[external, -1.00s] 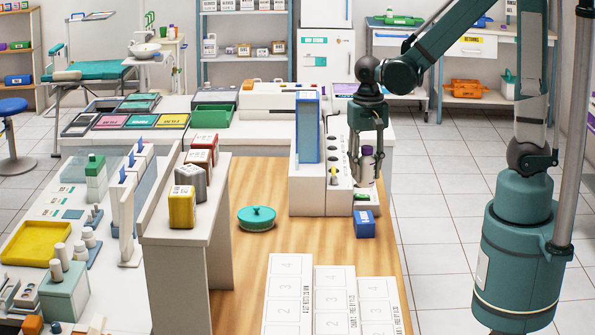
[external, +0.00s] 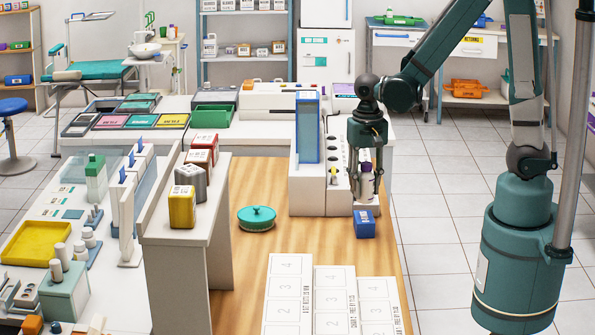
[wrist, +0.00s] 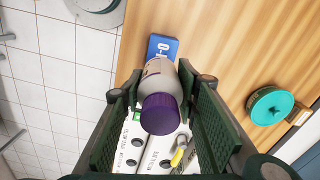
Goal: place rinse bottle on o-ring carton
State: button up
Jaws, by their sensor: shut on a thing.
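The rinse bottle, pale with a purple cap (wrist: 161,113), is between the two fingers of my gripper (wrist: 160,90) in the wrist view. In the external view my gripper (external: 367,190) is shut on the bottle (external: 365,187), which hangs about upright behind the o-ring carton. The o-ring carton (external: 365,226) is a small blue box on the wooden tabletop. It also shows in the wrist view (wrist: 162,47), beyond the bottle's base and partly covered by it. The bottle appears above and behind the carton; the exact gap cannot be told.
A white rack unit with a blue panel (external: 308,130) stands just left of my gripper. A teal lidded dish (external: 257,218) sits on the wood further left. White numbered cards (external: 290,290) lie in front. The table's right edge is close to the carton.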

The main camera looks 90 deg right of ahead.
aim_at(367, 163)
jog(key=shift+f, duration=0.35)
jog(key=shift+f+b, duration=0.4)
jog(key=shift+f, duration=1.65)
jog(key=shift+f, duration=0.2)
jog(key=o, duration=1)
jog(key=shift+r, duration=0.25)
jog(key=shift+r+p, duration=1.05)
jog(key=shift+r, duration=4.9)
